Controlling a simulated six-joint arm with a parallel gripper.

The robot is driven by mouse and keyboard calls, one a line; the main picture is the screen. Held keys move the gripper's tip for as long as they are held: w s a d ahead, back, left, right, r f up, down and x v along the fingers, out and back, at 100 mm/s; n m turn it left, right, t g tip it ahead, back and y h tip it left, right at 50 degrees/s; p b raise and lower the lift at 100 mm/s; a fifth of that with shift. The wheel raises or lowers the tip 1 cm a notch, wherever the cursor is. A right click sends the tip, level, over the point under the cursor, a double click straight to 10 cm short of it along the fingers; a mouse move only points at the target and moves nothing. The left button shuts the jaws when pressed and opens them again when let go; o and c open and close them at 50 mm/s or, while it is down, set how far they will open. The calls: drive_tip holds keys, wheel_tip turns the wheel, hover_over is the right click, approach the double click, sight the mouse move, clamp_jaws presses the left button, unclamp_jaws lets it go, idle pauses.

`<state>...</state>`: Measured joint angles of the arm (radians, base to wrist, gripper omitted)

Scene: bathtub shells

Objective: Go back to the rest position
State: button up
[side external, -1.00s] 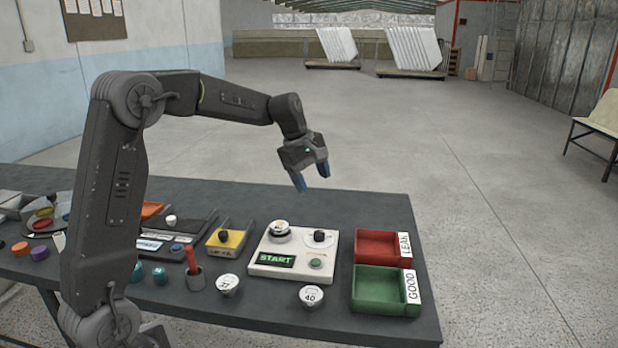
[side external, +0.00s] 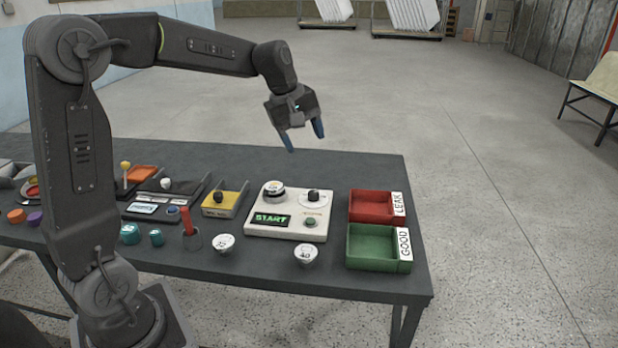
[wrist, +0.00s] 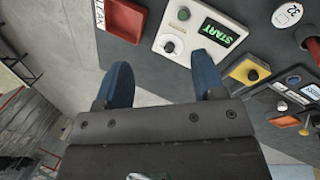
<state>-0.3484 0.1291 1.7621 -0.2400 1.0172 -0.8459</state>
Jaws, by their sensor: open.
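My gripper (side external: 304,138) hangs in the air above the far edge of the table, behind the white START device. Its two blue fingers are apart with nothing between them; they also show in the wrist view (wrist: 160,78). The fingertips point down and are clear of everything on the table. The white START device (side external: 290,234) has a lit START display, a black knob, a green button and a round white-topped item at its back left.
A red LEAK tray (side external: 362,219) and a green GOOD tray (side external: 352,262) stand at the table's right. Two round white-topped items (side external: 305,254) (side external: 223,244) sit in front.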

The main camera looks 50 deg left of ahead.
drive_tip(key=s+d+m, duration=0.4)
drive_tip(key=s+m, duration=0.1)
drive_tip(key=s, duration=0.2)
drive_tip(key=s+d+f+m+t, duration=0.1)
drive_tip(key=s+d+m, duration=0.3)
drive_tip(key=s, duration=0.4)
drive_tip(key=s+d+m+t+y, duration=0.1)
drive_tip(key=s+d+m, duration=0.2)
drive_tip(key=s+m, duration=0.2)
drive_tip(key=shift+s+d+f+m, duration=0.2)
drive_tip(key=shift+s+d+m, duration=0.2)
drive_tip(key=shift+s, duration=0.85)
